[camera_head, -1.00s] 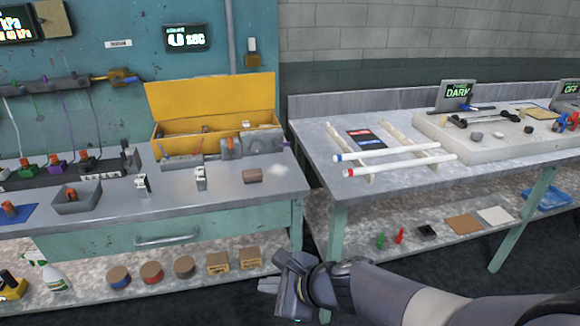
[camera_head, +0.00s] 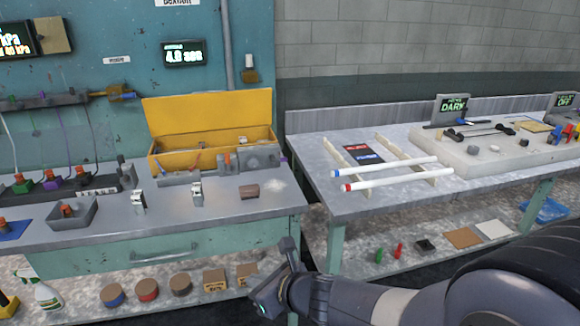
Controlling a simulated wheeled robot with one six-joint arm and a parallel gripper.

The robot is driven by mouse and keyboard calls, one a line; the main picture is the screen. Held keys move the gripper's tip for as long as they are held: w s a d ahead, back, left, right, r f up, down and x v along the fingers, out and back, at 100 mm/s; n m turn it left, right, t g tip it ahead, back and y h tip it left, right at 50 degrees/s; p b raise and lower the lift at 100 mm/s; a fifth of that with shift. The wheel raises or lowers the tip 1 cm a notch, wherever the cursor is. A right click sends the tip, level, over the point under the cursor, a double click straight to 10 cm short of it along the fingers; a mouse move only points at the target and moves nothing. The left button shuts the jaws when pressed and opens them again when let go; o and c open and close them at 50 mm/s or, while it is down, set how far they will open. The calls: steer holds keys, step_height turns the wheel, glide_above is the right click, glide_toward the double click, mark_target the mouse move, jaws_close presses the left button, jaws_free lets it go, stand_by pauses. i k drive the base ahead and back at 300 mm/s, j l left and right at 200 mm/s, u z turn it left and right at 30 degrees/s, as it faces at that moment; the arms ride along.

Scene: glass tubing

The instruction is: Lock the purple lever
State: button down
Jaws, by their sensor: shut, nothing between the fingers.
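My gripper (camera_head: 287,246) is low in the picture, in front of the right end of the left bench, and points up. Its fingers are shut and empty, touching nothing that I can see. A purple block (camera_head: 50,182) with an orange top stands in a row with a green and a red one on the left bench. A small purple part (camera_head: 284,158) shows at the right end of a grey clamp-like fixture (camera_head: 257,160). Which of them is the purple lever, and how it is set, is too small to tell. My gripper is apart from both.
An open yellow box (camera_head: 215,105) stands behind the grey fixture. A brown block (camera_head: 249,192) and small metal clips (camera_head: 197,194) sit on the left bench. The right bench (camera_head: 350,205) holds two white tubes (camera_head: 390,164) on rails. A gap separates the benches.

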mark_target(273, 160)
steer(key=i+j+z, duration=0.15)
steer(key=z, duration=0.3)
steer(key=i+j+z, duration=0.2)
steer(key=z, duration=0.2)
steer(key=i+j+z, duration=0.1)
steer(key=j, duration=0.25)
steer(key=i+j, duration=0.25)
steer(key=i+j+z, duration=0.15)
steer(key=j, duration=0.35)
steer(key=i+j, duration=0.15)
steer(key=j, duration=0.2)
steer(key=z, duration=0.05)
